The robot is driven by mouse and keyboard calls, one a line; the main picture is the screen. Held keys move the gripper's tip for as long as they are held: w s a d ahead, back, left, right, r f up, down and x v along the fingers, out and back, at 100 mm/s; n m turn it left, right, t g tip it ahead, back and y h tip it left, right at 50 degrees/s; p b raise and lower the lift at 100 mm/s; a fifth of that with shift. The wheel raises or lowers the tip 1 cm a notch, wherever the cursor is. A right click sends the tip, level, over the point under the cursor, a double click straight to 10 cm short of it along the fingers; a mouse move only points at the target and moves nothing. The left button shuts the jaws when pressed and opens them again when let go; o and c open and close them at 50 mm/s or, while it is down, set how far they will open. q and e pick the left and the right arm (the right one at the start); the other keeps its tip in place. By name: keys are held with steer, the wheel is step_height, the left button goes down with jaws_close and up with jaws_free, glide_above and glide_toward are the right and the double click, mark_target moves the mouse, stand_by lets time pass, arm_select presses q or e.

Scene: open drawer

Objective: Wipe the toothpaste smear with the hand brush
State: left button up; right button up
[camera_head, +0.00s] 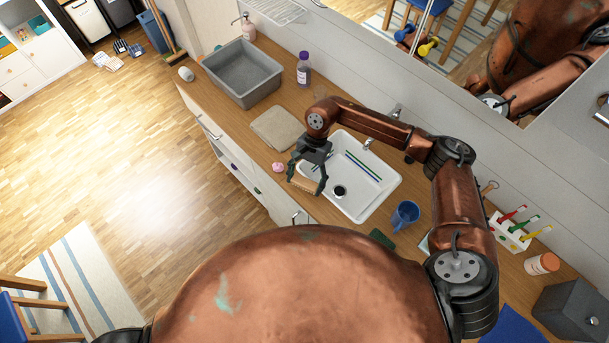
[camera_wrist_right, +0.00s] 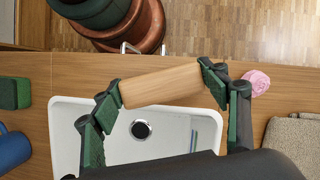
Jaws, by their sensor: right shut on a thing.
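My right gripper (camera_head: 306,180) is shut on the hand brush, a wooden block (camera_head: 305,187). In the right wrist view the brush (camera_wrist_right: 162,86) lies crosswise between the two green-padded fingers (camera_wrist_right: 160,95). It is over the front rim of the white sink (camera_head: 385,190); its underside is hidden, and I cannot tell whether it touches the rim. The toothpaste smear (camera_head: 362,166) shows as blue and green stripes inside the sink, right of the gripper. Part of it shows in the right wrist view (camera_wrist_right: 193,140). My left gripper is not in view.
A pink item (camera_head: 278,167) and a folded beige towel (camera_head: 277,129) lie left of the sink. A blue cup (camera_head: 405,215) and a dark green sponge (camera_head: 381,239) are to its right. The faucet (camera_head: 369,143) stands behind. A grey basin (camera_head: 243,74) is farther left.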

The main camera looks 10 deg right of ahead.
steer(key=shift+r+p, duration=0.4)
steer(key=shift+r, duration=1.5)
steer(key=shift+d, duration=0.1)
